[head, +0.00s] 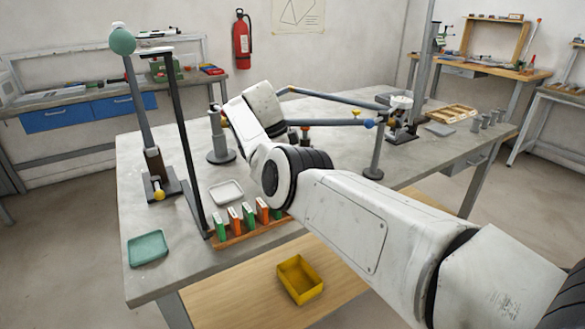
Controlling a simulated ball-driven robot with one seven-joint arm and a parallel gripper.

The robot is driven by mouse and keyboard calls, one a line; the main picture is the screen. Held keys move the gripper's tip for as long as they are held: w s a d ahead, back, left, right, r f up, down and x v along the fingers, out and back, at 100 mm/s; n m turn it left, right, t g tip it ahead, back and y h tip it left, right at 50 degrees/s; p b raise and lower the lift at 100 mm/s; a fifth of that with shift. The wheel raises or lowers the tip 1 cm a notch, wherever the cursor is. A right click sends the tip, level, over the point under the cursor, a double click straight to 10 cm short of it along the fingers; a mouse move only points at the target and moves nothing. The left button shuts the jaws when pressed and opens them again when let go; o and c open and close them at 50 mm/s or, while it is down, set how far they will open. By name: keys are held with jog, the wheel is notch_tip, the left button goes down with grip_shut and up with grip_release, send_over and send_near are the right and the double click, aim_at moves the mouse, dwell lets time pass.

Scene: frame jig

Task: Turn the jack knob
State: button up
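I cannot tell whether that part is the jack knob. An orange-topped post (305,131) stands just right of my forearm, partly hidden.
A rack (236,238) of green and orange pieces, a white tray (226,193) and a teal tray (148,247) lie in front. A yellow bin (300,280) sits below.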

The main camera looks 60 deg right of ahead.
dwell(0.3)
jog(key=o, duration=1)
jog(key=shift+o, duration=0.2)
jog(key=shift+r, duration=0.15)
